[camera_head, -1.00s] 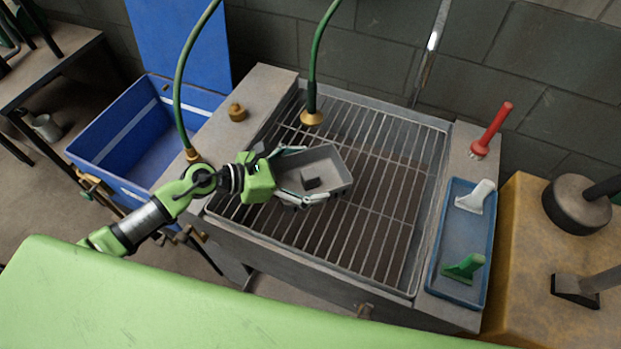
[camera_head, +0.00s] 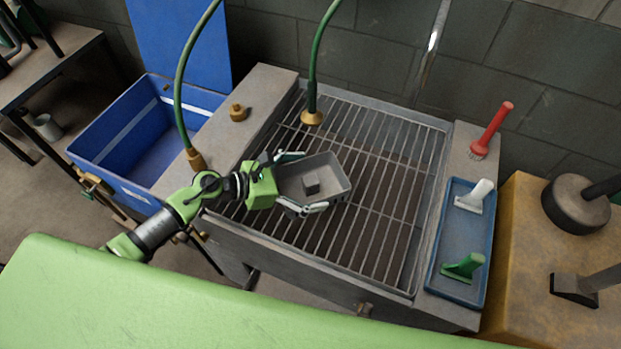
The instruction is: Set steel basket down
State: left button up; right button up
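The fingers look open. Any small gap between them and the basket walls is hard to see. My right gripper is not in view.
A blue tray (camera_head: 453,257) with a white brush (camera_head: 474,197) and a green brush (camera_head: 464,267) lies right of the grate. Green hoses hang over the left and back. The grate's right half is clear.

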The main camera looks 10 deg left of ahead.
pick_arm(q)
jog(key=shift+r, duration=0.25)
jog(key=b+v, duration=0.1)
jog(key=v, duration=0.2)
jog(key=b+v, duration=0.1)
jog(key=v, duration=0.3)
jog(key=b+v, duration=0.1)
jog(key=v, duration=0.2)
jog(key=shift+s+a+f, duration=0.15)
jog(key=shift+s+a, duration=0.05)
jog(key=shift+a, duration=0.1)
jog(key=shift+s+a+r, duration=0.3)
jog(key=shift+a+r, duration=0.15)
